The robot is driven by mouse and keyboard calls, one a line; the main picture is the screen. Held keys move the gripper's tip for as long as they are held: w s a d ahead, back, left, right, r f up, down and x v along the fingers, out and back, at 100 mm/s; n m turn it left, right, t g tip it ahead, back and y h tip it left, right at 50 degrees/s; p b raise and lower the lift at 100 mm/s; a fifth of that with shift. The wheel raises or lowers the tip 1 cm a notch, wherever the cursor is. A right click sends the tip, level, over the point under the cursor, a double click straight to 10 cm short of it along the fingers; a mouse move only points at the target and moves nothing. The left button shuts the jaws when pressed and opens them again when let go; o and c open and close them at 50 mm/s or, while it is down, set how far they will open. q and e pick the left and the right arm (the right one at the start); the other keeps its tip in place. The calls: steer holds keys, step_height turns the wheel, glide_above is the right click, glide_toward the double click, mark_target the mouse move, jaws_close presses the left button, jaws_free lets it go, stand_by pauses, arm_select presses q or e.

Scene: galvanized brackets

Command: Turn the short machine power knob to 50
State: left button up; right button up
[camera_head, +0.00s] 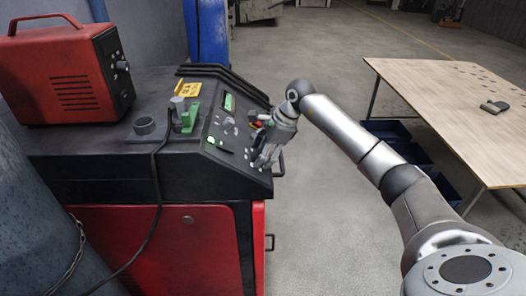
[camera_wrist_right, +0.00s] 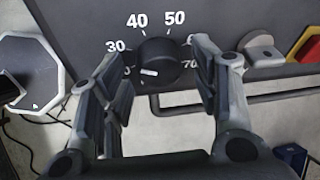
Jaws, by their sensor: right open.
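The knob (camera_wrist_right: 160,62) is black and round with a short white mark, which points to the lower left. White numbers 30, 40, 50 and 70 show around it, and other marks are partly hidden by the fingers. My right gripper (camera_wrist_right: 157,58) is open with a finger on each side of the knob; I cannot tell whether either touches it. In the head view my right gripper (camera_head: 264,152) is at the sloped panel of the black and red machine (camera_head: 170,225), and it hides the knob there. My left gripper is not in view.
A red and yellow control (camera_wrist_right: 306,45) and a grey round tab (camera_wrist_right: 258,50) sit right of the knob. A dark handle bar runs below. A red unit (camera_head: 60,75) stands on the machine.

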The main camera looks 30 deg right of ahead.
steer(key=c, duration=1)
steer(key=shift+r+m, duration=0.1)
steer(key=shift+m, duration=0.2)
steer(key=m+g+p, duration=0.1)
steer(key=m, duration=0.2)
steer(key=shift+w+r+p, duration=0.1)
steer(key=shift+p, duration=0.3)
steer(key=m+g+y+p, duration=0.1)
steer(key=m, duration=0.3)
steer(key=m+y+p, duration=0.1)
steer(key=m, duration=0.3)
steer(key=shift+g, duration=0.4)
steer(key=shift+w+m+y, duration=0.1)
steer(key=shift+m+y, duration=0.6)
steer(key=shift+m, duration=1.6)
